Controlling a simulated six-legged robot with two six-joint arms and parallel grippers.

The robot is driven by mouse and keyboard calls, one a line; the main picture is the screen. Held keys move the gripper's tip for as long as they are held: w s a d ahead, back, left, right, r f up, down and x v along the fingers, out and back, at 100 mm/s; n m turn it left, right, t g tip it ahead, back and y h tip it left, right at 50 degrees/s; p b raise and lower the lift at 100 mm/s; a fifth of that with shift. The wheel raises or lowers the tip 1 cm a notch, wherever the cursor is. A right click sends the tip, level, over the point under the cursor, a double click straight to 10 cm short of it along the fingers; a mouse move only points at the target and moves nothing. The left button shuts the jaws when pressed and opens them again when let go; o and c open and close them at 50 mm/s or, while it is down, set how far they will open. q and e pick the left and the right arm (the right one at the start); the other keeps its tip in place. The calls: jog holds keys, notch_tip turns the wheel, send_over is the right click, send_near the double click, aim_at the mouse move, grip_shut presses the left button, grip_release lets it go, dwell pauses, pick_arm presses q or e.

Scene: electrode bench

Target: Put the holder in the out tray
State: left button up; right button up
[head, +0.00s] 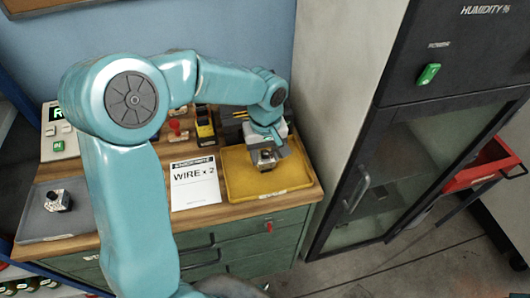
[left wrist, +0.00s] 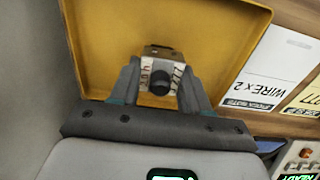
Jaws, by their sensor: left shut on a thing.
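A small metal holder (head: 266,158) with a dark round knob is between the fingers of my left gripper (head: 268,152), over the yellow tray (head: 237,184). In the left wrist view, the shut fingers (left wrist: 160,72) grip the holder (left wrist: 160,86) on both sides, with the yellow tray (left wrist: 100,45) behind it. I cannot tell whether the holder touches the tray floor. The label on the tray's front rim is too small to read. A second, similar holder (head: 58,200) stands in the grey tray (head: 40,222) at the left. My right gripper is not in view.
A "WIRE x 2" card (head: 195,182) lies left of the yellow tray. A red-handled stamp (head: 178,130) and a black and yellow item (head: 205,128) stand behind it. A dark glass-doored cabinet (head: 400,180) stands right of the bench. The rest of the yellow tray looks empty.

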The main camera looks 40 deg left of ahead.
aim_at(265, 152)
pick_arm(q)
jog(key=shift+s+a+f, duration=0.1)
jog(key=shift+f, duration=0.1)
jog(key=o, duration=1.3)
jog(key=shift+r, duration=0.1)
notch_tip(265, 152, up, 12)
jog(key=shift+r, duration=0.2)
jog(key=shift+f, duration=0.1)
